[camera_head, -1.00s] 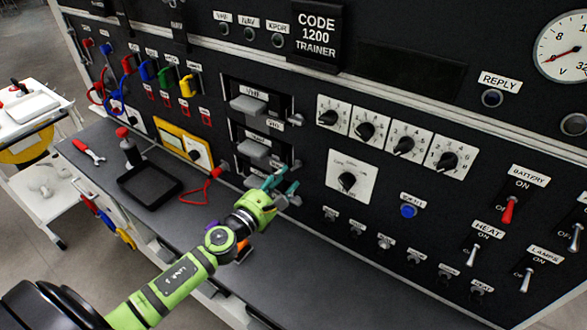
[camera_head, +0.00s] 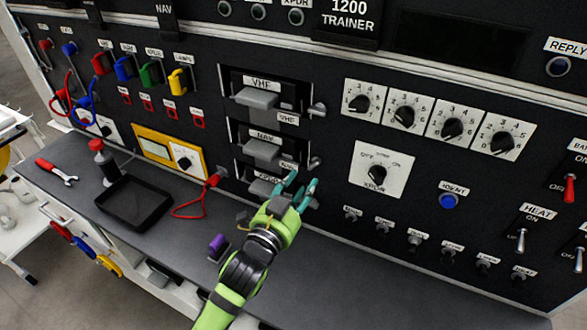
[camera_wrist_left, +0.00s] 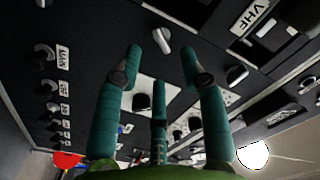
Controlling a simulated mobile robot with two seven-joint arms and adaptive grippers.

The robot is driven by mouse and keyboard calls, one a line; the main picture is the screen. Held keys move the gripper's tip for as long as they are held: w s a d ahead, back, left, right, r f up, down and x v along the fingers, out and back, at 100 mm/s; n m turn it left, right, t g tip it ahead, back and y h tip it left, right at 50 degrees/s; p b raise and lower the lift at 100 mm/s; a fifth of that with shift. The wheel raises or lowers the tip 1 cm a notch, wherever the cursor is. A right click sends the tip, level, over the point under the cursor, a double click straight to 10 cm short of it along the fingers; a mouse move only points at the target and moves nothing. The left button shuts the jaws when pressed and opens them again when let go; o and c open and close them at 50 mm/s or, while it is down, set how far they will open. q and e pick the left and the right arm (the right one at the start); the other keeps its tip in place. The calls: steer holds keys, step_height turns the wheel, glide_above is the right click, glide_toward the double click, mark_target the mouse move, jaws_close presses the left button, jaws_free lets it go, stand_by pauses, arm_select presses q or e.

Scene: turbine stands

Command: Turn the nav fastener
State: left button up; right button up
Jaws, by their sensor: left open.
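The NAV fastener (camera_head: 316,162) is a small grey wing knob at the right edge of the NAV unit (camera_head: 262,150), the middle of three stacked units. My left gripper (camera_head: 301,183) has teal fingers, open and empty. It is just below the NAV fastener, in front of the XPDR unit's right end, and partly hides the XPDR fastener. In the left wrist view the open fingers (camera_wrist_left: 162,52) point at the panel. A grey fastener (camera_wrist_left: 161,40) shows between the fingertips and another (camera_wrist_left: 237,75) to the right; I cannot tell which is NAV. My right gripper is not in view.
The VHF fastener (camera_head: 318,108) is above the NAV one. Rotary knobs (camera_head: 376,176) and switches fill the panel to the right. A black tray (camera_head: 134,203), a red cable (camera_head: 192,207) and a purple object (camera_head: 218,246) are on the bench. The bench to the right is clear.

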mark_target(314, 164)
arm_select(q)
steer(key=p+x, duration=0.1)
steer(key=x, duration=0.5)
steer(key=shift+w+d, duration=0.2)
steer(key=shift+d, duration=0.1)
steer(key=shift+c, duration=0.4)
jaws_close()
